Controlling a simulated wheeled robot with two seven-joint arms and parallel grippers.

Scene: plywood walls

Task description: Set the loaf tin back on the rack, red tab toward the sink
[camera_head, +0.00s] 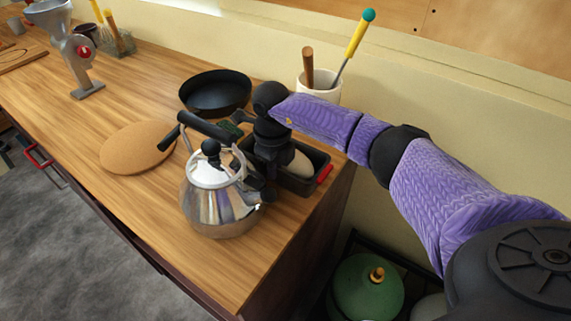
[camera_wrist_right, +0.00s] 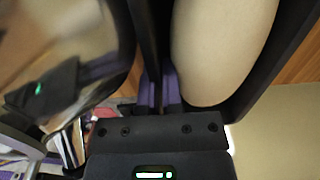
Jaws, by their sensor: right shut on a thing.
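The loaf tin (camera_head: 312,189) is black and rectangular and stands near the counter's right end. Its red tab (camera_head: 324,174) is on the end toward the right of the picture. A pale loaf (camera_head: 299,165) lies in the tin; it also shows large in the right wrist view (camera_wrist_right: 222,45). My right gripper (camera_head: 268,188) points down at the tin's near left side, shut on the tin wall, partly hidden behind the kettle. The tin's far wall (camera_wrist_right: 275,72) shows in the wrist view. My left gripper is not in view. I cannot make out a rack or a sink.
A steel kettle (camera_head: 213,205) stands close on the gripper's left; whether they touch is unclear. A black pan (camera_head: 215,92), a round cork mat (camera_head: 137,147) and a white utensil pot (camera_head: 320,90) are around. The counter's front right is clear. A green gas bottle (camera_head: 366,290) is below.

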